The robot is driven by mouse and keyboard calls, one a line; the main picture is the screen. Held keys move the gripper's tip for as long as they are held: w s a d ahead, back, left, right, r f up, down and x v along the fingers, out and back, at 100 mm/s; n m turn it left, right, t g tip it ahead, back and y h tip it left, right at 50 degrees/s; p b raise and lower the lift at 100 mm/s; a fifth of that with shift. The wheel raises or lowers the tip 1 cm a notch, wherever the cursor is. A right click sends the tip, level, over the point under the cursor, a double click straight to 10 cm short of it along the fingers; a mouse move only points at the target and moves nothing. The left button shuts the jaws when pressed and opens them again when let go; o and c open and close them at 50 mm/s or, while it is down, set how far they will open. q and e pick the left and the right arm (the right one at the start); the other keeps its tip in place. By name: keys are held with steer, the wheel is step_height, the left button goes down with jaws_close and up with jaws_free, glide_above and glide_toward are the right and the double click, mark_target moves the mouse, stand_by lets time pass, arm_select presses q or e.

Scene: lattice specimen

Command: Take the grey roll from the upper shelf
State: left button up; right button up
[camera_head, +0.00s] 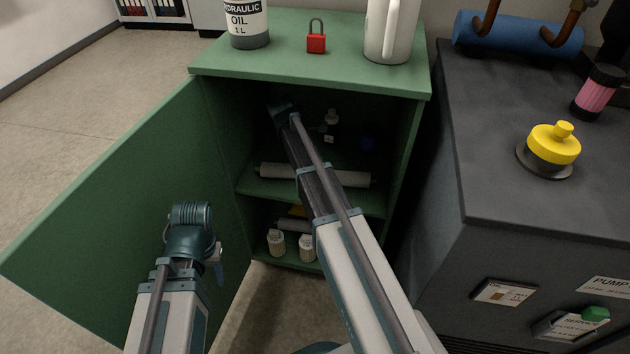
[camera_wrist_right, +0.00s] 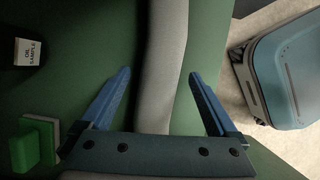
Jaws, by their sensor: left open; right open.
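The grey roll (camera_head: 275,172) lies lengthwise on the upper shelf (camera_head: 250,186) inside the open green cabinet. My right arm crosses in front of its middle in the head view. In the right wrist view the roll (camera_wrist_right: 166,60) runs between the two blue fingers of my right gripper (camera_wrist_right: 159,73). The fingers are open, one on each side, with gaps visible between them and the roll. In the head view the right gripper's fingers are hard to make out in the dark interior. My left gripper (camera_head: 216,262) is open in front of the cabinet door, away from the roll.
The cabinet door (camera_head: 130,180) stands open to the left. A small oil sample box (camera_wrist_right: 29,52) and a green block (camera_wrist_right: 25,150) are near the right gripper. Several items lie on the lower shelf, including white cylinders (camera_head: 276,242). A dark machine (camera_head: 540,210) stands close on the right.

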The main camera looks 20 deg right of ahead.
steer(key=shift+b+x, duration=0.4)
steer(key=shift+x, duration=0.5)
steer(key=shift+w+r, duration=0.1)
jaws_close()
